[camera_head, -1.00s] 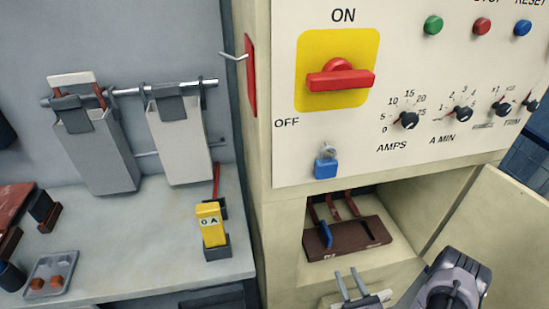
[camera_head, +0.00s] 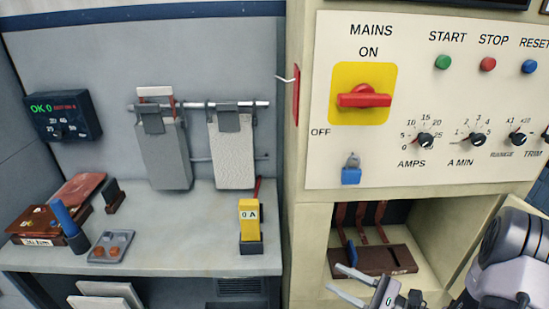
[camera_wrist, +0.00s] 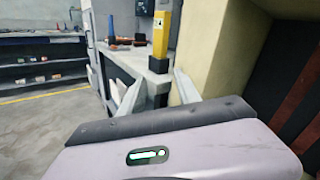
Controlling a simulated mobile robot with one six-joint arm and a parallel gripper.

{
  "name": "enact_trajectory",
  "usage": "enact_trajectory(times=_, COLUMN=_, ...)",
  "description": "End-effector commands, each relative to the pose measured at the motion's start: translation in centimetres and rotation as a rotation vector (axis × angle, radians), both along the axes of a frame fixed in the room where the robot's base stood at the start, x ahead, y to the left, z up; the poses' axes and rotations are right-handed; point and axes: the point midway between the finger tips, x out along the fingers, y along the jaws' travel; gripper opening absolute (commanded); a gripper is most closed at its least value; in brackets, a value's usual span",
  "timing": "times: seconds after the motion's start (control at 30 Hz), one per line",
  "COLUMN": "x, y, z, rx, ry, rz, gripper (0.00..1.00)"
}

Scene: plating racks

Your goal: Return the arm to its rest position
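My gripper (camera_head: 333,278) shows at the bottom of the head view, in front of the open bay of the cream cabinet. Its two pale fingers point left and stand apart with nothing between them. My arm shows at the lower right corner. In the wrist view the gripper (camera_wrist: 159,77) is also open and empty. Its fingers there point toward the bench side and a yellow meter marked 0 A. I cannot tell how close the fingers are to the bay's edge.
The cabinet panel (camera_head: 325,75) carries a red mains switch (camera_head: 365,97) and a blue padlock (camera_head: 351,176). A fuse block (camera_head: 375,262) lies in the bay. The bench (camera_head: 190,225) holds the yellow meter (camera_head: 249,218) and a small tray (camera_head: 105,253). Two grey clamped pieces hang above.

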Motion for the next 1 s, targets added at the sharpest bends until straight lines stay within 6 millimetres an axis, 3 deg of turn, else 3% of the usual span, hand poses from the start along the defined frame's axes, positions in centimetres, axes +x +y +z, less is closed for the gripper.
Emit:
enact_trajectory(times=0.03, x=-0.9, y=2.4, z=2.8, rx=-0.083, ry=-0.028, rz=0.123, gripper=0.39)
enact_trajectory(times=0.1, x=-3.7, y=6.1, z=6.2, rx=-0.244, ry=-0.057, rz=0.333, gripper=0.39)
enact_trajectory(times=0.2, x=-9.1, y=9.7, z=9.6, rx=-0.549, ry=-0.113, rz=0.600, gripper=0.39)
enact_trajectory(times=0.3, x=-13.9, y=10.6, z=11.6, rx=-0.901, ry=-0.199, rz=0.769, gripper=0.39)
enact_trajectory(times=0.4, x=-16.8, y=9.5, z=13.4, rx=-1.255, ry=-0.324, rz=0.821, gripper=0.39)
enact_trajectory(times=0.5, x=-17.9, y=8.0, z=15.4, rx=-1.535, ry=-0.461, rz=0.777, gripper=0.39)
enact_trajectory(times=0.63, x=-18.3, y=6.8, z=17.6, rx=-1.738, ry=-0.590, rz=0.685, gripper=0.39)
enact_trajectory(times=1.0, x=-18.3, y=6.3, z=18.5, rx=-1.796, ry=-0.630, rz=0.644, gripper=0.39)
